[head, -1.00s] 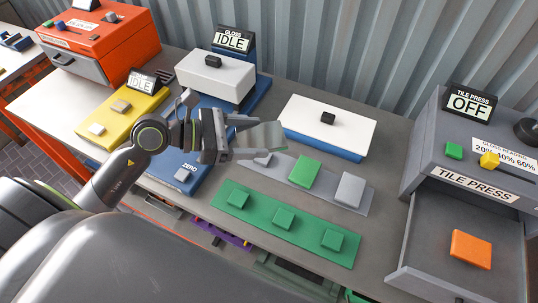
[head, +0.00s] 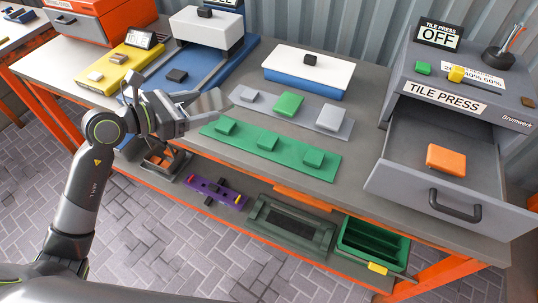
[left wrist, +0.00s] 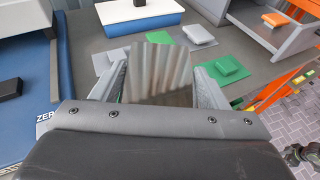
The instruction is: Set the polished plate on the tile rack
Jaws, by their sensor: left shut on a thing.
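My left gripper (head: 200,106) is shut on the polished plate (left wrist: 158,68), a shiny mirror-like slab held between both fingers in the left wrist view. In the head view the gripper hangs over the bench, just left of a grey strip (head: 270,112) bearing a green tile (head: 289,104) between two light grey tiles. In front lies a green strip (head: 247,142) with three raised green blocks. I cannot tell for sure which strip is the tile rack. The plate is largely hidden by the fingers in the head view. My right gripper is out of view.
A tile press (head: 455,90) with an open drawer (head: 405,185) holding an orange tile (head: 446,158) stands right. A white-topped blue box (head: 308,73) is behind the strips. A blue machine (head: 195,70) and yellow unit (head: 108,66) stand left. A shelf below holds a green bin (head: 372,245).

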